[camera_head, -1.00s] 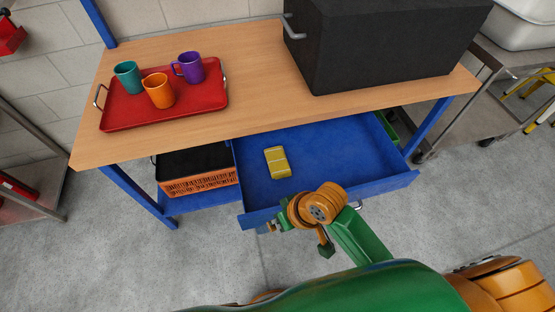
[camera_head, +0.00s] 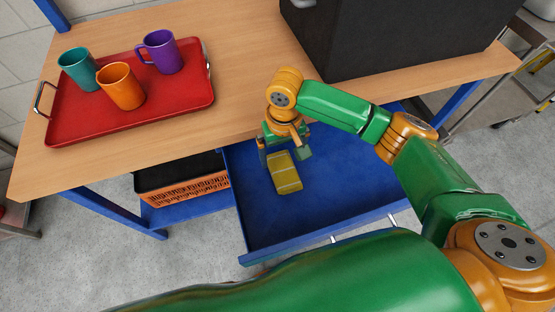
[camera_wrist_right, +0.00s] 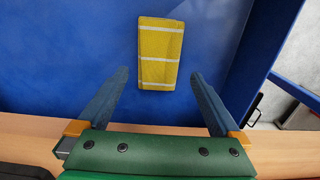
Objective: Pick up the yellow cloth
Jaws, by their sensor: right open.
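The yellow cloth (camera_head: 284,172) is folded, with pale stripes, and lies on the floor of the open blue drawer (camera_head: 330,195). It also shows in the right wrist view (camera_wrist_right: 160,52), beyond the gap between my fingertips. My right gripper (camera_head: 285,153) is over the far part of the drawer, at the cloth's far end. In the right wrist view the right gripper (camera_wrist_right: 158,85) has its two fingers wide apart with nothing between them. My left gripper is not in view.
The wooden tabletop (camera_head: 235,90) overhangs the drawer's back. A red tray (camera_head: 190,105) with teal, orange and purple mugs stands at left. A black box (camera_head: 380,40) stands at the tabletop's right. An orange crate (camera_head: 185,190) sits beside the drawer.

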